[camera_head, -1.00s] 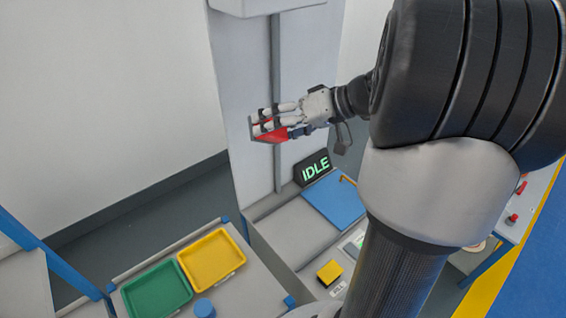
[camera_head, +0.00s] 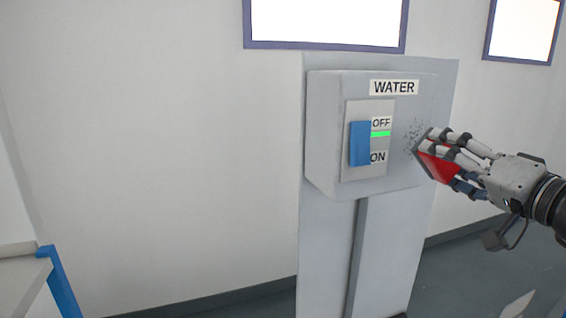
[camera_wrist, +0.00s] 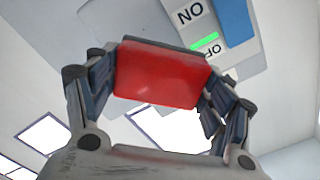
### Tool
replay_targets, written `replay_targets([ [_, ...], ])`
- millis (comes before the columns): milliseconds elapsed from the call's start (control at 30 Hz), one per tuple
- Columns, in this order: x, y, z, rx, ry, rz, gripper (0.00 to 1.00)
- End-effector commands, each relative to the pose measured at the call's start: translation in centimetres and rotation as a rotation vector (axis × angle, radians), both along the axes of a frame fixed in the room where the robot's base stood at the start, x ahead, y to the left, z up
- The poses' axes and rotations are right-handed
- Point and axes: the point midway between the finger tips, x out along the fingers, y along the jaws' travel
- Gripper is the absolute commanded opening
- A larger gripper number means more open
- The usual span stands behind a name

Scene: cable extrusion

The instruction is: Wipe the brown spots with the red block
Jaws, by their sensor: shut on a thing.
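The red block (camera_head: 438,168) is held between the fingers of my gripper (camera_head: 441,158), which is shut on it. In the wrist view the block's red face (camera_wrist: 160,76) fills the space between the fingers. A patch of small dark brownish spots (camera_head: 412,134) is on the grey WATER box (camera_head: 330,130), right of its switch. The block and fingertips are just right of the patch and slightly below it, and may cover part of it. I cannot tell whether the block touches the box.
The box's blue switch handle (camera_head: 360,144) sits between the OFF and ON labels, beside a green bar (camera_head: 380,134). The box is mounted on a grey column (camera_head: 335,255). A blue-edged table corner (camera_head: 52,268) is at lower left. The wall left of the column is clear.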

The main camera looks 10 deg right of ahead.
Motion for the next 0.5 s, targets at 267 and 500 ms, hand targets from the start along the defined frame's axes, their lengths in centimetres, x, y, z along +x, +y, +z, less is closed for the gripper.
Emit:
replay_targets([
  [267, 2.7, 0.5, 0.3, 0.002, 0.002, 0.004, 0.56],
  [500, 4.8, 0.8, 0.2, 0.001, 0.002, 0.004, 0.56],
])
